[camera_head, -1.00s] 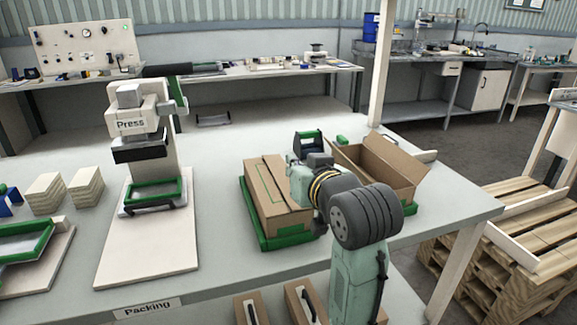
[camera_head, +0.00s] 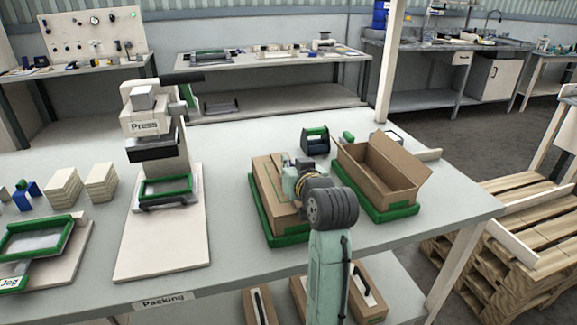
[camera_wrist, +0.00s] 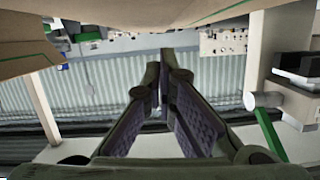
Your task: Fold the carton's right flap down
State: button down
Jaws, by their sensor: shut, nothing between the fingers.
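Two brown cartons stand on the bench in the head view. The left carton (camera_head: 262,179) sits in a green tray (camera_head: 290,239). My arm covers its right side, so how its right flap lies cannot be told. The right carton (camera_head: 366,180) is open on top, and its right flap (camera_head: 410,186) stands up and leans outward. My gripper (camera_wrist: 163,78) is shut and empty, its fingertips together in the wrist view. Cardboard with a green line (camera_wrist: 215,14) fills the top of that upside-down view, close to the fingers. Contact cannot be told.
A press (camera_head: 150,125) stands left of the cartons, with clear bench between. A green-and-black holder (camera_head: 315,140) stands behind them. Stacked pale blocks (camera_head: 64,187) and a green-framed jig (camera_head: 36,238) lie far left. More cartons (camera_head: 259,306) are on the shelf below.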

jog(key=shift+f, duration=0.6)
jog(key=shift+a+f, duration=0.1)
jog(key=shift+f, duration=0.1)
jog(key=shift+s+a+f+n+b, duration=0.1)
jog(key=shift+f+n+b, duration=0.35)
jog(key=shift+b, duration=0.3)
jog(key=shift+n+h+b, duration=0.3)
jog(key=shift+n+h, duration=0.1)
jog(key=shift+n, duration=0.25)
jog(key=shift+f, duration=0.1)
